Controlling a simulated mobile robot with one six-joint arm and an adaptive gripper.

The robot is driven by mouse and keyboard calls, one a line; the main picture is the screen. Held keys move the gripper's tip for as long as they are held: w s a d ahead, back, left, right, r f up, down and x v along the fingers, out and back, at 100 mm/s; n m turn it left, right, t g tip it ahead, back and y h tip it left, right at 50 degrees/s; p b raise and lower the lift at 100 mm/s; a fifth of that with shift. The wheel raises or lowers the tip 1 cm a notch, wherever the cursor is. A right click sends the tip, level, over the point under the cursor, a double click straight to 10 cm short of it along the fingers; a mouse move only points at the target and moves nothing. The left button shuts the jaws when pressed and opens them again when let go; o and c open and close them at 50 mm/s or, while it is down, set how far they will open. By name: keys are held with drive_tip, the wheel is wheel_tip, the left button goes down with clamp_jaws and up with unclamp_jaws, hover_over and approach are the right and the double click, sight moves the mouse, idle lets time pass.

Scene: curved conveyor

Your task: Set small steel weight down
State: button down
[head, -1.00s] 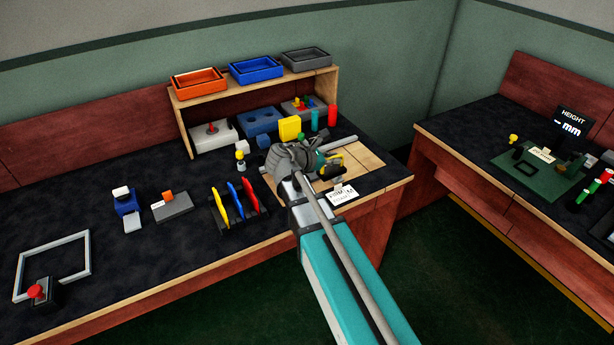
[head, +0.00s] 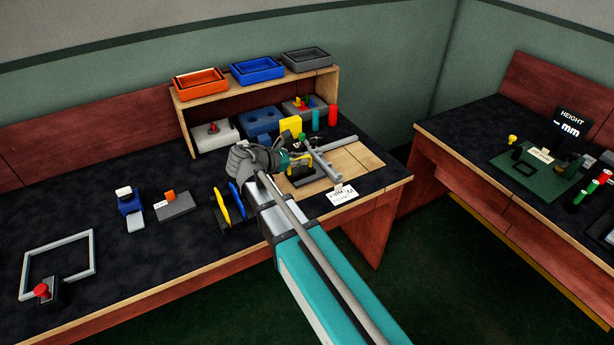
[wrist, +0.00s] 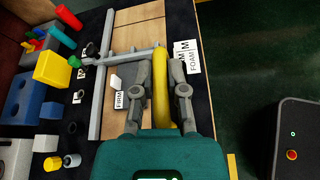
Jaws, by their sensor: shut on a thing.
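My gripper (wrist: 161,92) points away from the wrist camera, its two dark fingers closed on a long yellow piece (wrist: 161,100). In the head view my gripper (head: 298,165) is above the wooden board at the bench's right end, with yellow showing between its fingers. I cannot make out a small steel weight in the grip; the fingers and the yellow piece may hide it. Whether the held piece touches the board is not clear. A small pale cylinder (wrist: 72,160) stands beside a yellow one (wrist: 52,163) at lower left of the wrist view.
The wooden board (head: 355,158) carries a grey rail frame (head: 325,165). A shelf (head: 180,140) with trays stands behind. A rack with yellow and blue pieces (head: 222,205) is left of my arm.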

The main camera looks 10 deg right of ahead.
drive_tip(key=shift+w, duration=0.15)
drive_tip(key=w+d+f+b, duration=0.4)
drive_tip(key=w+f+b, duration=0.5)
drive_tip(key=w, duration=0.3)
drive_tip(key=shift+d, duration=0.35)
drive_tip(key=shift+w, duration=0.1)
drive_tip(key=shift+w+d+f+b, duration=0.15)
drive_tip(key=shift+w+f+b, duration=0.25)
drive_tip(key=shift+f+b, duration=1.6)
drive_tip(key=shift+b, duration=0.05)
